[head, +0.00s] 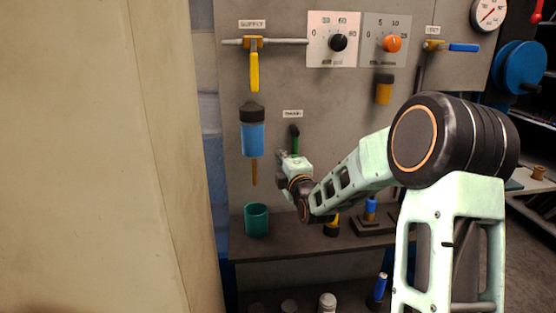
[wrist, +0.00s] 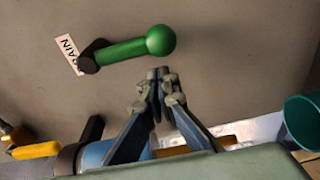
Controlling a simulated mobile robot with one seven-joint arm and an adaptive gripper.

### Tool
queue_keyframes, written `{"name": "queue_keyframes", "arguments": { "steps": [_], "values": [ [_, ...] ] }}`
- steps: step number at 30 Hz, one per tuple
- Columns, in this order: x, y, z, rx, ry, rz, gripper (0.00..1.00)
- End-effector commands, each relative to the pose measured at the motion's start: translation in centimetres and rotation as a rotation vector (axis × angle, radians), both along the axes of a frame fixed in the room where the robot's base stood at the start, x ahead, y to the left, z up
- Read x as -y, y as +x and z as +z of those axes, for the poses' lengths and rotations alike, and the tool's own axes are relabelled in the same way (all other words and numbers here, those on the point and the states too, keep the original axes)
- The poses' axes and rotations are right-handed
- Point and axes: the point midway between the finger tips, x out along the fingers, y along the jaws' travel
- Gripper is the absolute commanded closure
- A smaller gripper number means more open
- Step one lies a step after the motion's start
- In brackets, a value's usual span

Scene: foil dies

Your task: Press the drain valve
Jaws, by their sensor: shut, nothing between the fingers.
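My gripper (wrist: 163,73) is shut and empty. In the wrist view its fingertips are just below the knob, with a visible gap between them. In the head view my gripper (head: 283,158) is beside the lever's lower end, close to the panel.
A blue filter bowl (head: 253,140) hangs left of the valve; a yellow-handled supply valve (head: 254,70) is above it. A teal cup (head: 256,219) stands on the shelf (head: 290,243) below. A beige wall (head: 100,150) fills the left.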

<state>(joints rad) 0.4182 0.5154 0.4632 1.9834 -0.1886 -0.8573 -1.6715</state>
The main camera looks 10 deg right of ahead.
Motion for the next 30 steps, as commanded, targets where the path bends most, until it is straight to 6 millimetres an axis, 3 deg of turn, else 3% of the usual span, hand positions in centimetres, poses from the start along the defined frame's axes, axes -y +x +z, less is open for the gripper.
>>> {"name": "queue_keyframes", "arguments": {
  "steps": [6,30],
  "values": [
    [1.8,-0.4,0.1,0.0,0.001,0.0,1.0],
    [2.6,-0.5,-0.2,0.003,-0.056,0.001,1.0]
  ]
}}
